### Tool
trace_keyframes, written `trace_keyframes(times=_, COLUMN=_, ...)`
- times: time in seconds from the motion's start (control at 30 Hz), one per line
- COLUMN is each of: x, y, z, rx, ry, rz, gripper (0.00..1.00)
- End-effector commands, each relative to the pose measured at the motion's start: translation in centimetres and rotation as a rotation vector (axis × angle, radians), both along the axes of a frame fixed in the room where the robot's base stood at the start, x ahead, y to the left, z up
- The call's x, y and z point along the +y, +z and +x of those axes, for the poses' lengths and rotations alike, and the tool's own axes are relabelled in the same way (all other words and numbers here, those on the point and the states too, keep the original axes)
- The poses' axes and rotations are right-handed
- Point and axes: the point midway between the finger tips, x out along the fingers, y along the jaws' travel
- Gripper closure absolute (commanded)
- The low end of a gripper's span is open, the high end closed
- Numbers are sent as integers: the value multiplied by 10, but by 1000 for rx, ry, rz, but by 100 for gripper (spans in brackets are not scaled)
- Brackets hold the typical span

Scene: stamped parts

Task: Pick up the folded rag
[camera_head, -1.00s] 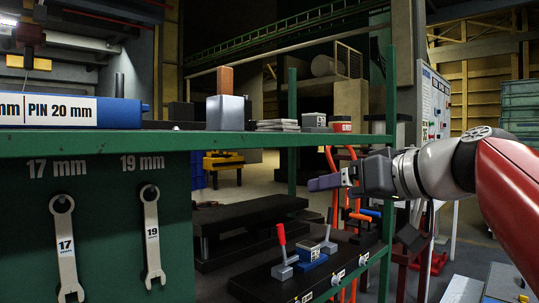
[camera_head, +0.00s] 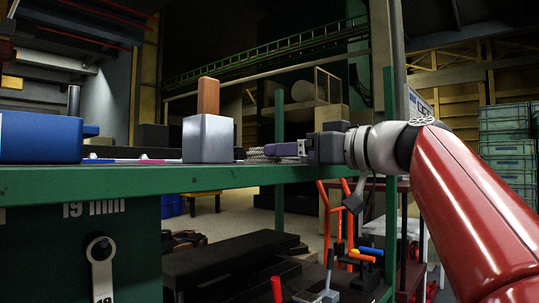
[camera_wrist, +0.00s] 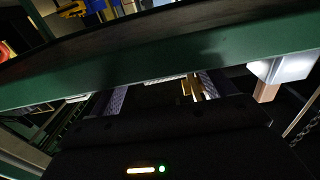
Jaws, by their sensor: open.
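The folded rag (camera_head: 256,157) looks like a grey layered stack on the green shelf, right of the metal block in the head view. My gripper (camera_head: 276,150) covers much of it there. My gripper is open, level with the shelf top, its fingers pointing left at the rag. In the wrist view, which is turned nearly upside down, the two fingers (camera_wrist: 162,92) stand apart. A thin pale edge between them may be the rag; it is too dark to be sure. I cannot tell whether the fingers touch it.
A grey metal block (camera_head: 208,140) with a brown block (camera_head: 208,96) on top stands left of the rag. A blue box (camera_head: 42,137) is at far left. The green shelf edge (camera_head: 150,181) runs just below my gripper, and a green post (camera_head: 391,190) rises near my arm.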

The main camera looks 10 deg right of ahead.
Motion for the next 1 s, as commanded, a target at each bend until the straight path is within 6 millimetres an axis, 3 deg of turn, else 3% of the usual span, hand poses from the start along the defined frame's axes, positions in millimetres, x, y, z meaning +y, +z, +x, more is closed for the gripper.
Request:
trace_keyframes(times=0.4, x=32, y=8, z=43, rx=1, ry=1, rz=-1, gripper=18)
trace_keyframes(times=0.67, x=33, y=7, z=45, rx=0, ry=-1, rz=0, gripper=18)
trace_keyframes(times=1.0, x=33, y=7, z=45, rx=1, ry=-1, rz=-1, gripper=61)
